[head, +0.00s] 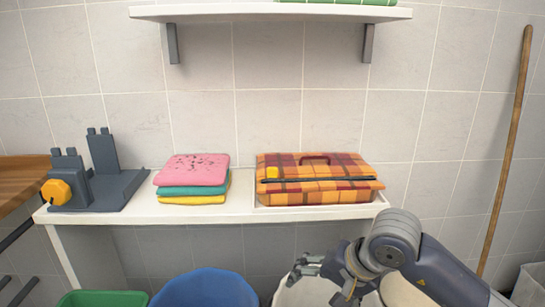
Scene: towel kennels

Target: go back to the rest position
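My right gripper (317,284) is low in the head view, above a white round bin (305,292) in front of the shelf. Its fingers are spread apart, and I see nothing between them. My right arm comes in from the lower right corner. My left gripper is not in view.
A white shelf (243,208) carries a grey clamp-like stand with a yellow knob (57,192), folded pink, teal and yellow towels (192,176) and a plaid case (318,180). A blue bin (205,290) and a green bin (103,299) stand below. A wooden pole (507,150) leans at right.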

